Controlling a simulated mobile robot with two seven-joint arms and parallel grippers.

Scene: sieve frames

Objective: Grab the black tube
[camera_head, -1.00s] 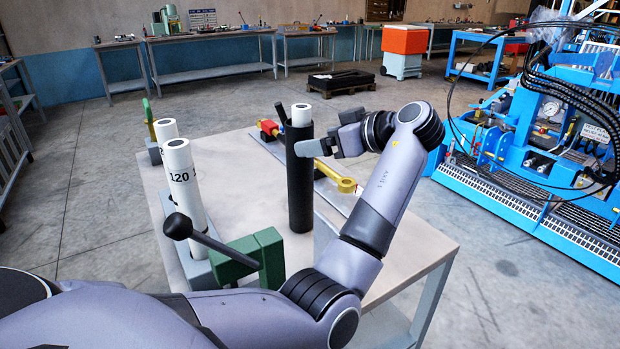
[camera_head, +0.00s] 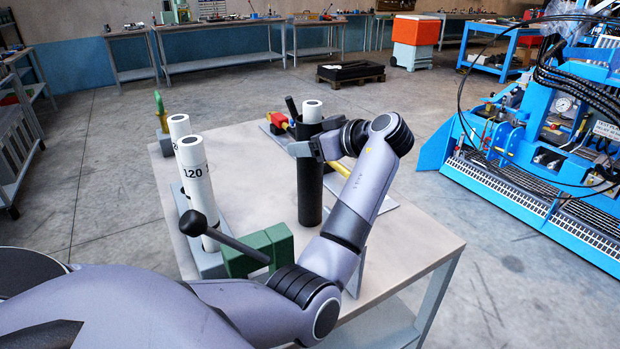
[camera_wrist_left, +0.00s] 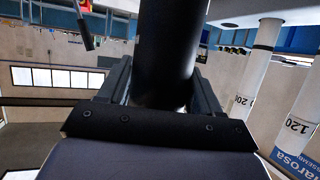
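The black tube (camera_head: 311,185) stands upright on the table, with a white core end showing at its top. My left gripper (camera_head: 308,148) is around its upper part, one finger on each side. In the left wrist view the black tube (camera_wrist_left: 167,50) stands between the two fingers (camera_wrist_left: 163,85), and a thin gap shows beside the left finger. The fingers look open, and contact with the tube is not clear. My right gripper is out of view.
Two white tubes, the front one (camera_head: 196,185) marked 120, stand left of the black tube. A green block (camera_head: 262,250) is on the near side of the table (camera_head: 400,250). A yellow-handled tool (camera_head: 338,168) lies behind my gripper. The table's right side is mostly clear.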

